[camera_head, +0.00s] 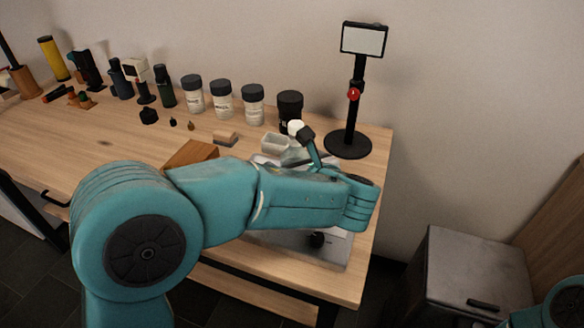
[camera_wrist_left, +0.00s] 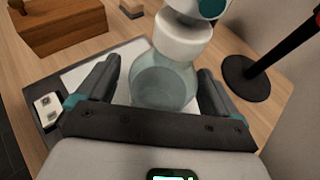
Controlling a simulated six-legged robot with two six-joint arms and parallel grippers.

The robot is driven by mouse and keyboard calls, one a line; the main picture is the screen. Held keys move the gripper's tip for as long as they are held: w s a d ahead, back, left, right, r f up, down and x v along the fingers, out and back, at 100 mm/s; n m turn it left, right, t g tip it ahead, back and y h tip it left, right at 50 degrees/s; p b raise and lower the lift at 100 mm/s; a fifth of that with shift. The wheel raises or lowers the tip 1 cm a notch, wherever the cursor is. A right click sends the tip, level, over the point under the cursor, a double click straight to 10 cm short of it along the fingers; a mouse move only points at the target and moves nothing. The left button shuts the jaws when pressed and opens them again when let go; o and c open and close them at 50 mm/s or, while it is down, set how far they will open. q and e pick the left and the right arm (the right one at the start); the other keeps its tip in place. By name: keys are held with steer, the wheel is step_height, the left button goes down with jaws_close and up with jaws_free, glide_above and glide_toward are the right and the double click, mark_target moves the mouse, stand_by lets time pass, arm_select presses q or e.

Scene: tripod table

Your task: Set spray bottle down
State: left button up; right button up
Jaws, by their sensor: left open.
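The spray bottle (camera_wrist_left: 160,85) has a clear, pale teal body and a white collar (camera_wrist_left: 183,38) in the left wrist view. It stands between the two dark fingers of my left gripper (camera_wrist_left: 158,70), which are spread open with a visible gap on each side. Its base is hidden behind the gripper's front plate. My left gripper is mostly hidden there too. My right gripper is out of view.
A round-based black stand (camera_head: 348,146) with a screen is close to the bottle's right. A grey tray (camera_head: 328,258) lies at the table's right edge.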

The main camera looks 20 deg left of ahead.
arm_select(q)
steer(key=shift+d, duration=0.1)
steer(key=shift+r, duration=0.15)
steer(key=c, duration=1.3)
